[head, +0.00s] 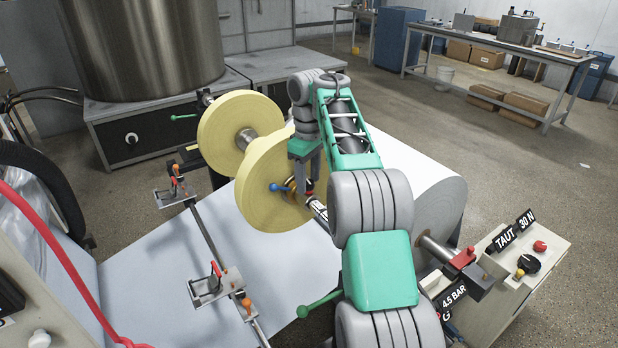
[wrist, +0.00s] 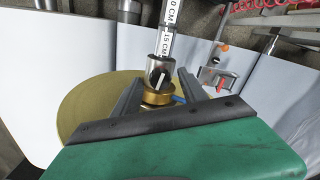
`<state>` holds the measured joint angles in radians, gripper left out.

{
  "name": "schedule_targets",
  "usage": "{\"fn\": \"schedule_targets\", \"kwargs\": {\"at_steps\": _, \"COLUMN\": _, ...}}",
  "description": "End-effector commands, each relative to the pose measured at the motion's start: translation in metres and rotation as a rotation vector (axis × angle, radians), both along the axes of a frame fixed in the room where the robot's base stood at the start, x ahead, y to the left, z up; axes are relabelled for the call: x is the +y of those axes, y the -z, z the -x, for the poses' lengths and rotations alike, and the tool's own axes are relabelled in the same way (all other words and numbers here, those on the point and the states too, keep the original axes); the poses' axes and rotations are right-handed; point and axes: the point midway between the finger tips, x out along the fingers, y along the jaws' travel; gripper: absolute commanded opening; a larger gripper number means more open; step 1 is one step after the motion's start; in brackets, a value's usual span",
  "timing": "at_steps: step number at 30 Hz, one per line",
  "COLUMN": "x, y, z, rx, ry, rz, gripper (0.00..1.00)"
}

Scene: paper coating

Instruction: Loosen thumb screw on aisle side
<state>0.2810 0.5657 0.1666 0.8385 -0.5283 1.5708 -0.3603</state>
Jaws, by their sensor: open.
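A brass collar (wrist: 158,95) sits on the shaft at the near yellow disc (head: 262,205). A small blue lever (head: 279,187) sticks out beside this collar in the head view; a bit of blue shows by it in the wrist view (wrist: 180,99). It may be the thumb screw; I cannot tell for sure. A steel cylinder (wrist: 160,70) with a white mark stands above the collar in the wrist view. My gripper (wrist: 158,80) is open, its fingers on either side of the collar. Whether they touch it is unclear. My arm hides part of the shaft.
Bracketed clamps (head: 216,284) line a rail over the paper web (head: 150,260). The paper roll (head: 442,195) is right of my arm. A control box (head: 520,270) stands at the lower right.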

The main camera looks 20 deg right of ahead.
Motion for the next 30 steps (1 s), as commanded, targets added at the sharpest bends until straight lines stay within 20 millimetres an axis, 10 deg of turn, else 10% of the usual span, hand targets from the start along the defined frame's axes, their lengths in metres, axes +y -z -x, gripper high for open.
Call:
{"fn": "schedule_targets", "kwargs": {"at_steps": 14, "x": 0.000, "y": -0.076, "z": 0.000, "rx": 0.001, "ry": 0.000, "rz": 0.000, "gripper": 0.50}}
{"fn": "schedule_targets", "kwargs": {"at_steps": 30, "x": 0.003, "y": -0.080, "z": 0.002, "rx": -0.005, "ry": 0.006, "rz": -0.002, "gripper": 0.50}}
